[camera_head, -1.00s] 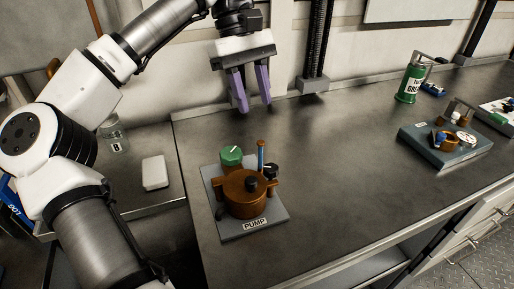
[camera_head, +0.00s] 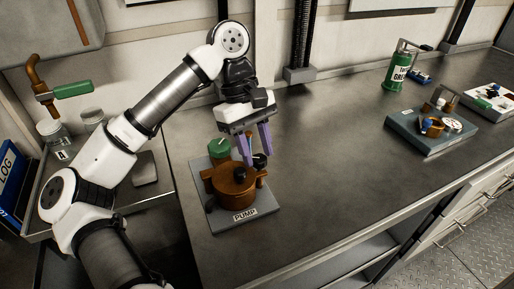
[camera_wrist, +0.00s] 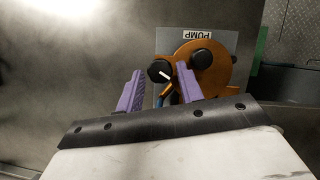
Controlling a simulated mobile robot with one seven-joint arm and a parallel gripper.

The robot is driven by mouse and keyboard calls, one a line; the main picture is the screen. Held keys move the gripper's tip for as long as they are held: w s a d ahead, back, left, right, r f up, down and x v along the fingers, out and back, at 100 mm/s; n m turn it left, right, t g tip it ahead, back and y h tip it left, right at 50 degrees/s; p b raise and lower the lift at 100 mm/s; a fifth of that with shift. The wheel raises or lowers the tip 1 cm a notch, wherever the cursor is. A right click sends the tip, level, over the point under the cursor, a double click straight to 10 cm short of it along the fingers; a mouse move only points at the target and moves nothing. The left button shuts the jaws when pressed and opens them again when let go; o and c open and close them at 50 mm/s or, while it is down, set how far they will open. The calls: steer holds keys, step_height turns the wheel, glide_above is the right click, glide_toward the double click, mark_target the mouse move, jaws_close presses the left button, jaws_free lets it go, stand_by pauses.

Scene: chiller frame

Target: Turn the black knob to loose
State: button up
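The pump (camera_head: 232,187) is an orange-brown round body on a grey plate labelled PUMP. The black knob (camera_wrist: 159,71) with a white pointer line sits at its side; in the head view the knob (camera_head: 260,161) is partly hidden by my fingers. My gripper (camera_head: 256,158) has two purple fingers, spread apart and pointing down. In the wrist view the knob shows between and just beyond the fingertips of my gripper (camera_wrist: 160,68). I cannot tell whether either finger touches it. Another black cap (camera_wrist: 201,58) sits on top of the pump body.
A green knob (camera_head: 219,147) stands at the pump's back left, close to my gripper. The bench (camera_head: 330,150) between is clear. Glass jars (camera_head: 56,140) stand at left.

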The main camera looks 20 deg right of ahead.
steer(key=shift+s+f, duration=0.15)
steer(key=shift+f, duration=0.2)
steer(key=c, duration=0.7)
